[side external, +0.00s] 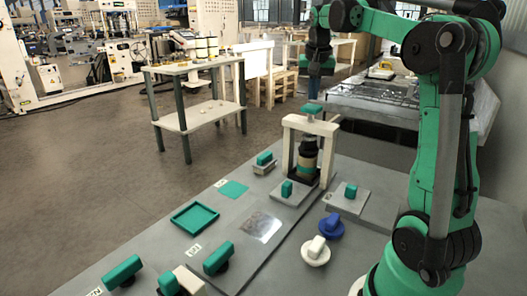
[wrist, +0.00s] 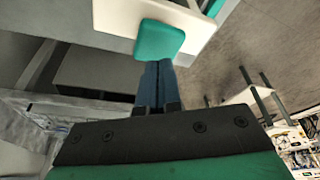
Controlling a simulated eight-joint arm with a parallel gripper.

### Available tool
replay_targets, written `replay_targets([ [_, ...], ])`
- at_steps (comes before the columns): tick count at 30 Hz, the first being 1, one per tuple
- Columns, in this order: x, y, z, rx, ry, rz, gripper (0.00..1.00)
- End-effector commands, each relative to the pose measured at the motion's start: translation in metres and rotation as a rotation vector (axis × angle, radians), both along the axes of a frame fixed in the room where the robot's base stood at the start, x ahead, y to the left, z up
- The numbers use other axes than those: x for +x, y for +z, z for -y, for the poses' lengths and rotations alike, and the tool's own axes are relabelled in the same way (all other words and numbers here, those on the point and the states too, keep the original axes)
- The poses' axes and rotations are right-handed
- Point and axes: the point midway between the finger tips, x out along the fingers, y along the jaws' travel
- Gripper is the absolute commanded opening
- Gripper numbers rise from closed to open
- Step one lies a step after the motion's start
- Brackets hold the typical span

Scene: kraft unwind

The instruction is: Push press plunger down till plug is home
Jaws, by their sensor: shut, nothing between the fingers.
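The press is a cream arch (side external: 288,148) with a green plunger knob (side external: 312,108) standing raised above its crossbar. In the wrist view the green knob (wrist: 160,40) lies just beyond the fingertips, over the cream crossbar (wrist: 112,15). I cannot tell whether they touch.
Green-handled pieces on grey plates (side external: 348,197) stand close around the press. A blue knob (side external: 331,226) and a white knob (side external: 316,250) lie nearer my base. A green tray (side external: 195,219) and more green handles sit on the grey bench.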

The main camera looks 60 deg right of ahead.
Motion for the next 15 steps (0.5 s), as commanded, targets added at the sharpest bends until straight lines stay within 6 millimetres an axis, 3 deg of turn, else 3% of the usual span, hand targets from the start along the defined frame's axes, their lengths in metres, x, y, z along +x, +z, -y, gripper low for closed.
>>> replay_targets([
  [15,0.0,-0.016,0.0,0.0,0.0,0.0,0.0],
])
